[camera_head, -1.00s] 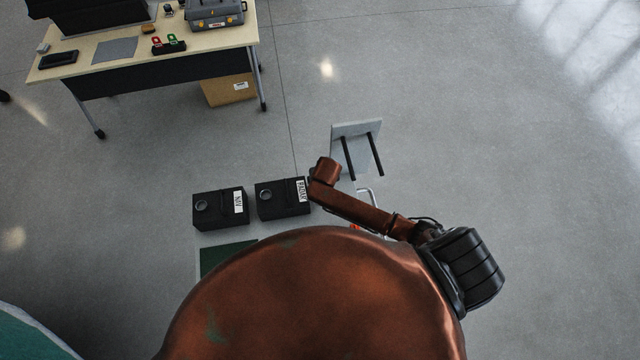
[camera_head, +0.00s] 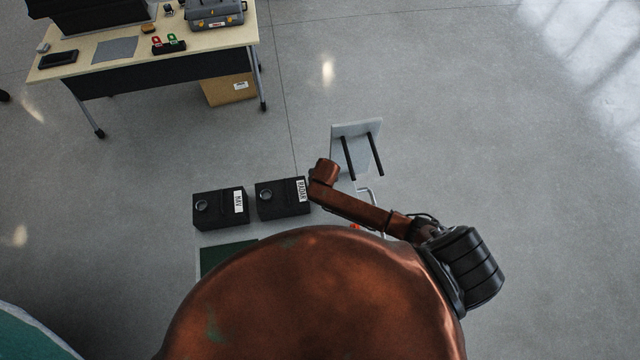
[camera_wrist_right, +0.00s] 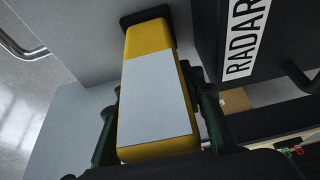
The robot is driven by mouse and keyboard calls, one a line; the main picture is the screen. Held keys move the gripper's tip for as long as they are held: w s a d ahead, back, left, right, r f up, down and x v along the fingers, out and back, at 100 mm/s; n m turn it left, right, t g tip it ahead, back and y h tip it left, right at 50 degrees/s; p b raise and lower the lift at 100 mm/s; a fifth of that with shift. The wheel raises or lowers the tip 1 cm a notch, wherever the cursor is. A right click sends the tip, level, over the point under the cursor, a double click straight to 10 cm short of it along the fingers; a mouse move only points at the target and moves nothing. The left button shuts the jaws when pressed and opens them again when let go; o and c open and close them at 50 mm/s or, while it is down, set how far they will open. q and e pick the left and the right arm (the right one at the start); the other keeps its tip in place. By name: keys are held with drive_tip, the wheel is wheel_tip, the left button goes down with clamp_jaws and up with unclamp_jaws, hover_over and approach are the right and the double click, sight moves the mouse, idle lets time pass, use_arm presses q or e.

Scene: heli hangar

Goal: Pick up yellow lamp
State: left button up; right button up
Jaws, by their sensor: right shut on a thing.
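The yellow lamp (camera_wrist_right: 150,40), a yellow block with a pale grey panel on its face and a dark end at the top, fills the middle of the right wrist view. My right gripper (camera_wrist_right: 158,115) has its dark green fingers on both sides of the lamp and is shut on it. A pale surface lies behind the lamp. In the head view, I cannot make out the lamp or the right gripper. My left gripper is in neither view.
The black RADAR box (camera_head: 280,198) is close to the lamp's right in the wrist view (camera_wrist_right: 290,50). A second black box (camera_head: 218,207) stands beside it. A grey stand with two black bars (camera_head: 354,140) is behind. A desk (camera_head: 215,40) stands back left; open floor lies right.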

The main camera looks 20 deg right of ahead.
clamp_jaws()
